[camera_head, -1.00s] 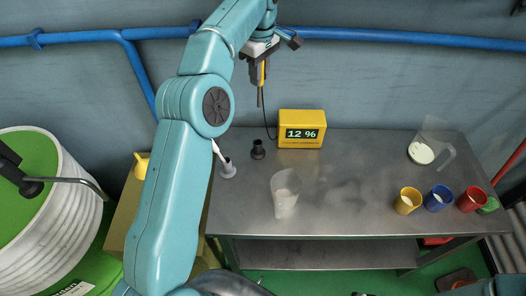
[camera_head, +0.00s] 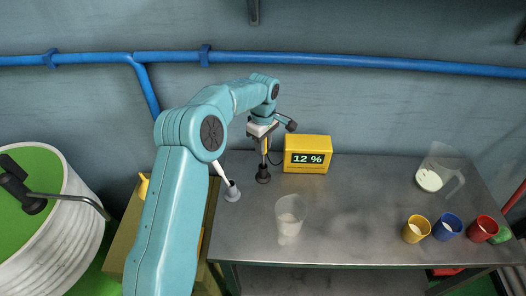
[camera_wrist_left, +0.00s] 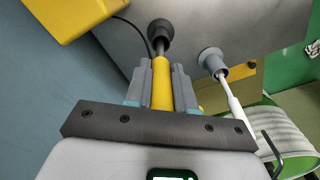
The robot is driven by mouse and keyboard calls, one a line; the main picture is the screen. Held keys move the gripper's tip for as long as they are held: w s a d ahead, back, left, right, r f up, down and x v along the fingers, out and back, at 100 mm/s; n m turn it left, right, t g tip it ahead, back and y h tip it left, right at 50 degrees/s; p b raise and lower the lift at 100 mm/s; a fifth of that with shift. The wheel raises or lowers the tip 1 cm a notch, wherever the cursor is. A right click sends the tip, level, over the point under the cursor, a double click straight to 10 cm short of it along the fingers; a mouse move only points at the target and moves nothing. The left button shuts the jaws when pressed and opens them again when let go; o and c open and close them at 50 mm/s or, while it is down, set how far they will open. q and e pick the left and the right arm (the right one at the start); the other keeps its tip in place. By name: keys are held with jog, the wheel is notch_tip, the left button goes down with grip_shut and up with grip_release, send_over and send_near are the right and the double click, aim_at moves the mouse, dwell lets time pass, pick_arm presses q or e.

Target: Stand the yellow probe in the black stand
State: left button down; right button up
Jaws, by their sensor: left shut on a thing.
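My left gripper (camera_head: 262,142) is shut on the yellow probe (camera_head: 265,146), which points down over the black stand (camera_head: 263,175) on the metal table. In the left wrist view the yellow probe (camera_wrist_left: 161,82) lies between the two fingers of my left gripper (camera_wrist_left: 161,76). Its dark lower end lines up with the black stand (camera_wrist_left: 160,32) and meets its mouth. I cannot tell how far the tip is inside. A thin dark cable runs from the probe towards the yellow meter (camera_head: 307,154), which reads 12 %. My right gripper is not in view.
A grey stand (camera_head: 232,191) holding a white tool stands close left of the black stand. A clear beaker (camera_head: 290,215) is in front. A jug (camera_head: 434,172) and yellow (camera_head: 416,229), blue (camera_head: 447,226) and red (camera_head: 481,229) cups stand at right. The table's middle is clear.

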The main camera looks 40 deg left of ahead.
pick_arm(q)
notch_tip(320, 180, down, 4)
jog(key=shift+a+r, duration=0.15)
jog(key=shift+s, duration=0.1)
jog(key=c, duration=1)
grip_release()
jog(key=shift+f, duration=0.2)
jog(key=shift+o, duration=0.2)
jog(key=shift+r, duration=0.1)
